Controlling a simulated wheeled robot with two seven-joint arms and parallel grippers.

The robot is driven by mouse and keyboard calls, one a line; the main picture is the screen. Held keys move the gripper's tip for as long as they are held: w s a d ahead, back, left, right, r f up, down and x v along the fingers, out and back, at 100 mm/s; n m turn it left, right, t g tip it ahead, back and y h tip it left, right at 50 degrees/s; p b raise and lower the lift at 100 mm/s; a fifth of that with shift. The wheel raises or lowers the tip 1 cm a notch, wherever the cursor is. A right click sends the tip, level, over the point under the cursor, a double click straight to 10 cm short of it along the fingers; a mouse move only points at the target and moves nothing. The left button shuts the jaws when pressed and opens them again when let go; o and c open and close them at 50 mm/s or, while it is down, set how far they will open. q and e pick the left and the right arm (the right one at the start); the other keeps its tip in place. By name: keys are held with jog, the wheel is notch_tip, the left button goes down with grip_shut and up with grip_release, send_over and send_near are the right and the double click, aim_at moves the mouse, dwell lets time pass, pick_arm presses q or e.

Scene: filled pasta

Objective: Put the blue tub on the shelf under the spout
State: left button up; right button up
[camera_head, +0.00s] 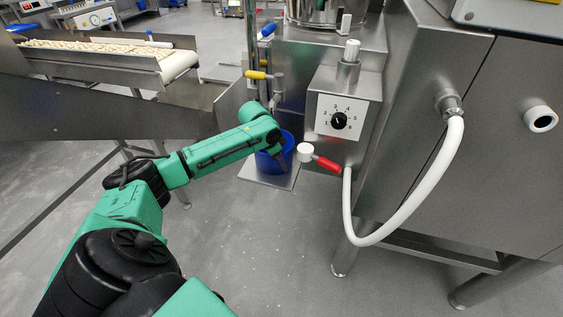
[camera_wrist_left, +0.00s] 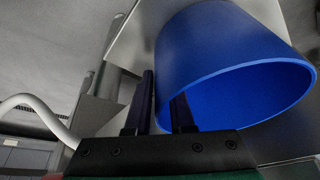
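The blue tub (camera_head: 269,163) is at the flat metal shelf (camera_head: 262,181), below the spout (camera_head: 277,92) on the machine's side. It looks upright. Whether its base touches the shelf is hard to tell. My left gripper (camera_head: 281,160) reaches down at the tub's rim, its fingers mostly hidden by the arm. In the left wrist view the two dark fingers (camera_wrist_left: 163,102) are close together at the wall of the blue tub (camera_wrist_left: 215,50), one outside and one inside the opening. They look shut on the wall. My right gripper is out of view.
A box with a dial (camera_head: 339,121) and a red-handled valve (camera_head: 327,164) stand just right of the tub. A white hose (camera_head: 424,195) loops in front of the machine. A conveyor with pasta (camera_head: 90,57) is at the upper left.

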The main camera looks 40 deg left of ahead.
pick_arm(q)
jog(key=shift+r, duration=0.1)
jog(key=p+v, duration=0.1)
jog(key=v, duration=1.1)
jog(key=shift+w, duration=0.1)
